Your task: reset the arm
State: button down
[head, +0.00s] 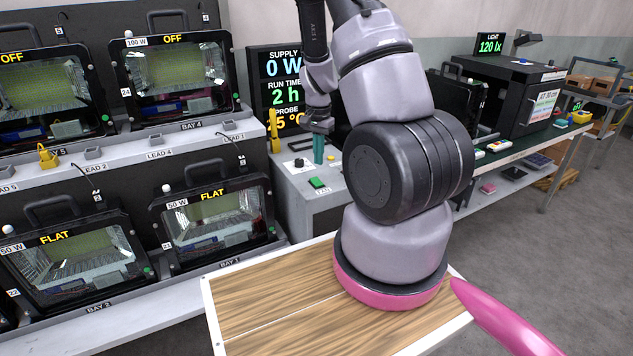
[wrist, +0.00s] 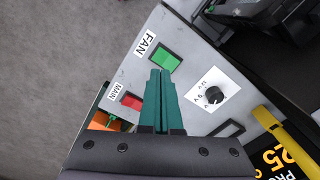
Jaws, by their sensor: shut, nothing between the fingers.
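My gripper (head: 319,150) points down over the grey control box (head: 292,188) in the middle of the head view. Its teal fingers are shut together with nothing between them. In the wrist view the gripper (wrist: 160,75) lies over the box top, its tips near the green FAN switch (wrist: 166,57). I cannot tell whether the tips touch the box. The red MAIN switch (wrist: 131,102) is left of the fingers and a black knob (wrist: 214,95) is right of them.
A display (head: 283,88) reads supply 0 W and run time 2 h. Floodlight housings (head: 178,80) fill the racks at left, marked OFF above and FLAT below. A yellow probe (head: 274,131) hangs by the display. A black light box (head: 510,95) stands on the right bench. Grey floor is free at right.

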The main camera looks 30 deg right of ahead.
dwell(0.3)
jog(key=s+a+r+n+t+y, duration=0.15)
jog(key=a+r, duration=0.25)
jog(key=r, duration=0.8)
jog(key=s+a+r+n+t+y, duration=0.1)
jog(key=s+a+r+n+t, duration=0.3)
jog(key=r, duration=0.7)
jog(key=s+a+r+n+t, duration=0.1)
jog(key=s+a+r, duration=0.4)
jog(key=s+r, duration=0.7)
jog(key=shift+s+a+r+n+t, duration=0.15)
jog(key=shift+s+r+n+t, duration=0.25)
jog(key=shift+s, duration=0.7)
